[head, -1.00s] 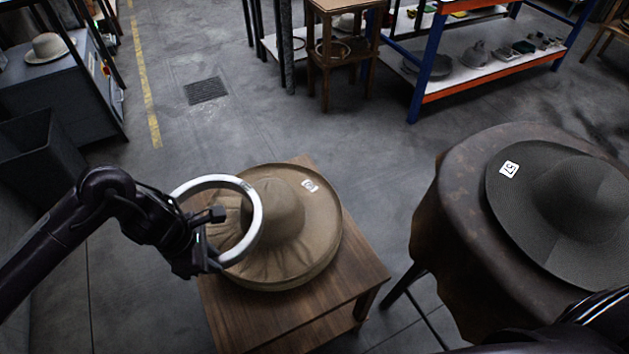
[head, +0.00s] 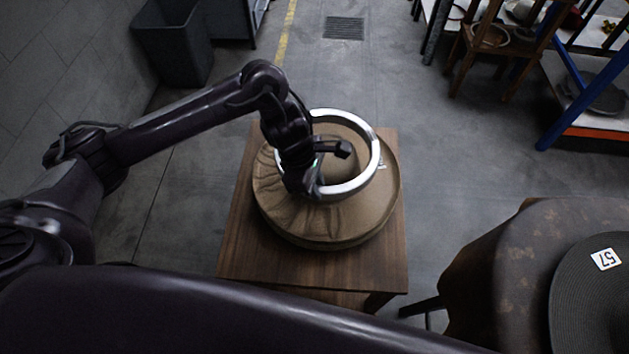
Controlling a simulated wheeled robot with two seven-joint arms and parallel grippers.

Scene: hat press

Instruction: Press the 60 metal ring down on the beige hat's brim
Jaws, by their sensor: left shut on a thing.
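The beige hat (head: 325,226) lies brim down on a small wooden table in the head view, its brim wavy and creased at the front left. The metal ring (head: 372,172) is a bright silver hoop over the hat, with the crown showing through it. My left gripper (head: 317,190) is shut on the ring's near left side. I cannot tell whether the ring touches the brim. My right gripper is not in view.
The wooden table (head: 290,262) has bare top around the hat. At the lower right, a dark grey hat (head: 590,300) with label 57 lies on a round covered table (head: 500,250). A bin (head: 172,45) and wooden stand (head: 487,50) are behind, with clear floor between.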

